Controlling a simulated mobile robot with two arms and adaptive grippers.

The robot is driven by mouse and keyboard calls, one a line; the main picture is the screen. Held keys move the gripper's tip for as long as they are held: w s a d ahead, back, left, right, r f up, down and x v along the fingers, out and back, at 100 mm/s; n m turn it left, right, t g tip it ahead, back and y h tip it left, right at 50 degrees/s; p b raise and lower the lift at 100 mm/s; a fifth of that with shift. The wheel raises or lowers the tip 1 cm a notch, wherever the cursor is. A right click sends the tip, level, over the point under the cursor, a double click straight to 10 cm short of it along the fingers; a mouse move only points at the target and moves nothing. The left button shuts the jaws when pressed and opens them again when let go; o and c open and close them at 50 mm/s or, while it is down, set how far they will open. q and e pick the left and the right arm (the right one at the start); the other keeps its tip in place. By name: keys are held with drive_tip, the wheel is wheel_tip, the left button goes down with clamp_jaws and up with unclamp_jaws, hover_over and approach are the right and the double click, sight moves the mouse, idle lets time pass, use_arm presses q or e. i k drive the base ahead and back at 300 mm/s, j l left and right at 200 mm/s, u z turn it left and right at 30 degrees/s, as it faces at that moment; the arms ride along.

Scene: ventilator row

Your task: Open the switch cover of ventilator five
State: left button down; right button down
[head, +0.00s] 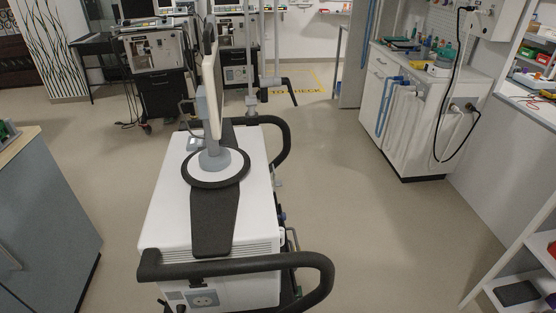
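A white ventilator (165,210) on a cart stands close in front of me, seen from its rear or side. Its screen (212,85) is edge-on above a round grey base. Black handle bars run along its near end (240,267) and far right side. A socket-like panel (203,300) shows low on the near face. I cannot tell which number this ventilator has, and no switch cover can be made out. Two more ventilators stand at the back, one at left (153,50) and one near the middle (232,40). Neither of my grippers is in view.
A grey cabinet (45,210) stands at the left. A white counter (415,120) with hanging hoses and bottles is at the right, and white shelves (530,250) are at the near right. The floor (390,230) between ventilator and shelves is clear. Yellow floor marking (310,80) lies behind.

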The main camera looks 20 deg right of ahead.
sight(277, 182)
drive_tip(key=l, duration=0.45)
drive_tip(key=k+l, duration=0.15)
drive_tip(key=l, duration=0.7)
drive_tip(key=k+z, duration=0.05)
drive_tip(key=k, duration=0.05)
